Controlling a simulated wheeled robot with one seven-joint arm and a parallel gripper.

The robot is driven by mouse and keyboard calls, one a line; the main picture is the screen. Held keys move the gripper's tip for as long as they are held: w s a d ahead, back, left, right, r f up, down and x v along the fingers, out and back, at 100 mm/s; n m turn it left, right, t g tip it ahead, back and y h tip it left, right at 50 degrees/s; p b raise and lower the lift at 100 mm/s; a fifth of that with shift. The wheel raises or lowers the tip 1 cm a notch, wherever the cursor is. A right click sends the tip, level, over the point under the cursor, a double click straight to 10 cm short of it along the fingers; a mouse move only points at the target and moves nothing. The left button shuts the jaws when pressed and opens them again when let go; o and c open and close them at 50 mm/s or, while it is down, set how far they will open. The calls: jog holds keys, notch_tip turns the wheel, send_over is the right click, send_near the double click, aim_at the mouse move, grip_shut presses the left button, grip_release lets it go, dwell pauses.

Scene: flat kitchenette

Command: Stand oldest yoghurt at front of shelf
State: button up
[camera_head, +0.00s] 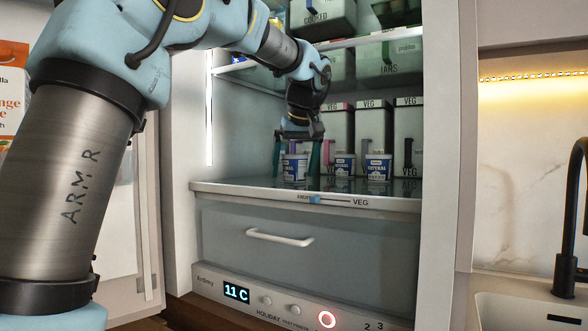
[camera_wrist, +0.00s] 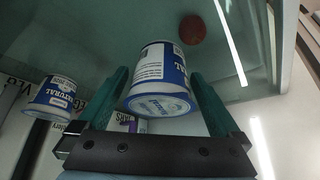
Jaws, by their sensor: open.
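Three small white and blue yoghurt tubs stand on the fridge's glass shelf (camera_head: 240,188): a left one (camera_head: 295,168), a middle one (camera_head: 344,165) and a right one (camera_head: 377,167). My gripper (camera_head: 296,160) reaches down over the left tub with its green fingers open, one on each side. In the wrist view, this tub (camera_wrist: 155,82) sits between the open fingers (camera_wrist: 160,85), and a second tub (camera_wrist: 53,98) stands to the left. I cannot read any dates, so I cannot tell which is oldest.
Tall containers marked VEG (camera_head: 408,130) stand close behind the tubs. More bins (camera_head: 385,62) fill the shelf above, near my arm. A round reddish-brown thing (camera_wrist: 193,29) shows beyond the tub in the wrist view. The shelf's left part looks free; a drawer (camera_head: 300,250) is below.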

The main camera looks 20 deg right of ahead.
jog(key=s+b, duration=0.1)
jog(key=s, duration=0.3)
jog(key=s+a+b, duration=0.1)
jog(key=s, duration=0.3)
jog(key=s+b, duration=0.1)
jog(key=s, duration=0.3)
jog(key=shift+s+a+r+b, duration=0.15)
jog(key=shift+s+r+b, duration=0.15)
jog(key=shift+r, duration=0.1)
